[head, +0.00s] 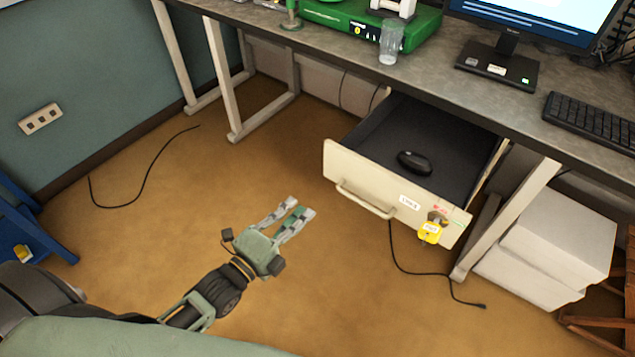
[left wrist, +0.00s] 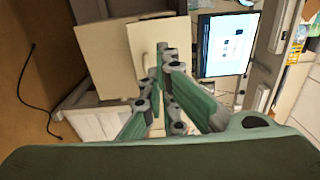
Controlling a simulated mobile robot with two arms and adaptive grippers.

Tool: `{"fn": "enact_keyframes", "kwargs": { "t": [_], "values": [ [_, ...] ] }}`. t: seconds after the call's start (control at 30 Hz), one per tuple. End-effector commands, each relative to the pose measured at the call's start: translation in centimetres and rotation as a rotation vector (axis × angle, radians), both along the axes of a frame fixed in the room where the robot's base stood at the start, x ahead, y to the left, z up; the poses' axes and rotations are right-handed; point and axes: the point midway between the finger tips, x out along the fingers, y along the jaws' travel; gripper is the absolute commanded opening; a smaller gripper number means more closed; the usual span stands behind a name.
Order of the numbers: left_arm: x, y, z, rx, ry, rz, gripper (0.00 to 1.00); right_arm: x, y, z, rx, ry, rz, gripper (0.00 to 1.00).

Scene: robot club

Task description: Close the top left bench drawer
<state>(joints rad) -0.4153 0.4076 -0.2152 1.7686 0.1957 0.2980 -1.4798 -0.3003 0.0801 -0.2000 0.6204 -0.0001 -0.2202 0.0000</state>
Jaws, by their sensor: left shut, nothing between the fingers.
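The bench drawer (head: 352,170) is pulled far out under the bench top in the head view. It has a cream front with a bar handle (head: 365,200), and a black computer mouse (head: 414,162) lies inside. A yellow tag (head: 429,232) hangs at the right of the front. My left gripper (head: 299,216) is shut and empty, to the left of the drawer front and apart from it in the head view. In the left wrist view, the gripper fingers (left wrist: 165,60) overlap a cream panel (left wrist: 105,60), probably the drawer front. My right gripper is not in view.
The bench top (head: 450,100) carries a clear cup (head: 390,42), a green device (head: 345,20), a monitor stand (head: 497,65) and a keyboard (head: 592,120). White boxes (head: 550,240) stand under the bench at right. A black cable (head: 440,272) lies below the drawer.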

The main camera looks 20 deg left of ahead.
Motion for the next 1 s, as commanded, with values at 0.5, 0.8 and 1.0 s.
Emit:
{"fn": "enact_keyframes", "kwargs": {
  "t": [0.5,0.8,1.0],
  "values": [
    [7.6,-2.5,0.5,0.004,-0.011,-0.002,0.00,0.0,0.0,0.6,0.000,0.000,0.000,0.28],
    [12.0,-4.0,0.4,0.003,-0.007,-0.001,0.00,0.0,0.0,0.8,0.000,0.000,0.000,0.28],
    [13.2,-4.3,0.3,0.004,-0.007,-0.002,0.00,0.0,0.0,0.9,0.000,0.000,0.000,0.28]
  ]
}}
